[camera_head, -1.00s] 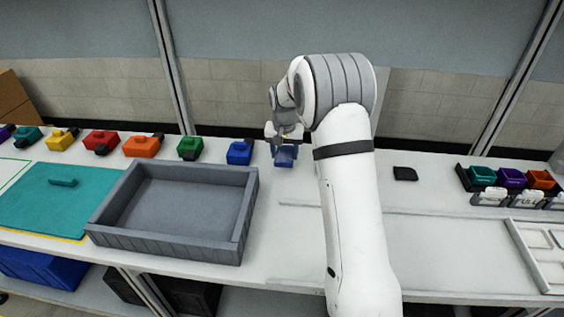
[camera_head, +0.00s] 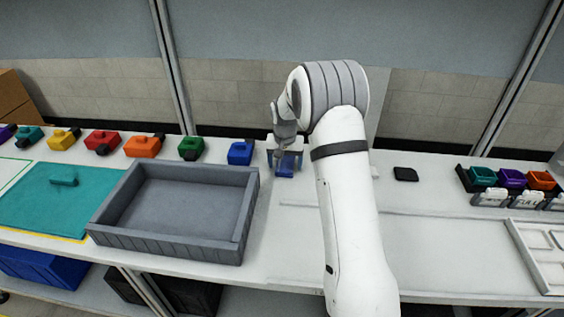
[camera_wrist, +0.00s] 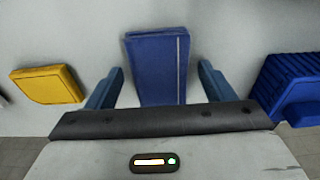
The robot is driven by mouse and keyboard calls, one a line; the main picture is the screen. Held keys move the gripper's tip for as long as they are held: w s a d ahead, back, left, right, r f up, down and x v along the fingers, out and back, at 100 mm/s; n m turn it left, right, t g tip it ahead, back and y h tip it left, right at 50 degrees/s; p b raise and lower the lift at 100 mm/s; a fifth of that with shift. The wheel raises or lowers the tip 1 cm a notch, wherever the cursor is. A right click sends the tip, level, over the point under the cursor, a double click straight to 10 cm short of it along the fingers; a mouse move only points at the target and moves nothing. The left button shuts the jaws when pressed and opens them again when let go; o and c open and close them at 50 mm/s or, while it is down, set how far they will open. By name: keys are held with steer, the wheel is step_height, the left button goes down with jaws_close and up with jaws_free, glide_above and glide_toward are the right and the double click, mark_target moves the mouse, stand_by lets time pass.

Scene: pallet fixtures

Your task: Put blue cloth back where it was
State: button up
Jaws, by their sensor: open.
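The blue cloth (camera_wrist: 158,68) is a folded dark blue piece with a pale stripe along one side. In the wrist view it lies on the white surface, between the two fingers of my gripper (camera_wrist: 161,70). The gripper is open, with a gap on each side of the cloth. The cloth's near end is hidden behind the dark gripper body. In the head view my gripper (camera_head: 285,168) is at the white bench, left of my forearm, and the cloth (camera_head: 286,170) shows small between the fingers.
A blue block-like item (camera_head: 240,153) stands left of the gripper, in a row of several coloured ones. A grey tray (camera_head: 245,215) is in front. A yellow pad (camera_wrist: 47,84) and a ribbed blue object (camera_wrist: 285,85) flank the gripper. A black pad (camera_head: 405,174) lies right of my arm.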

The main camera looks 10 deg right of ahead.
mark_target(285, 168)
step_height(285, 168, up, 12)
steer(key=s, duration=0.2)
steer(key=s+r+n, duration=0.1)
steer(key=s+r, duration=0.3)
steer(key=s, duration=0.5)
steer(key=s+r+n, duration=0.1)
steer(key=s+r, duration=0.3)
steer(key=s, duration=0.4)
steer(key=s+a+f+n+t, duration=0.1)
steer(key=s+f, duration=0.2)
steer(key=s, duration=1.5)
steer(key=shift+s+f+n+b, duration=0.2)
steer(key=shift+s+n+b, duration=0.15)
steer(key=shift+b, duration=0.1)
steer(key=shift+s, duration=0.1)
steer(key=shift+c, duration=0.2)
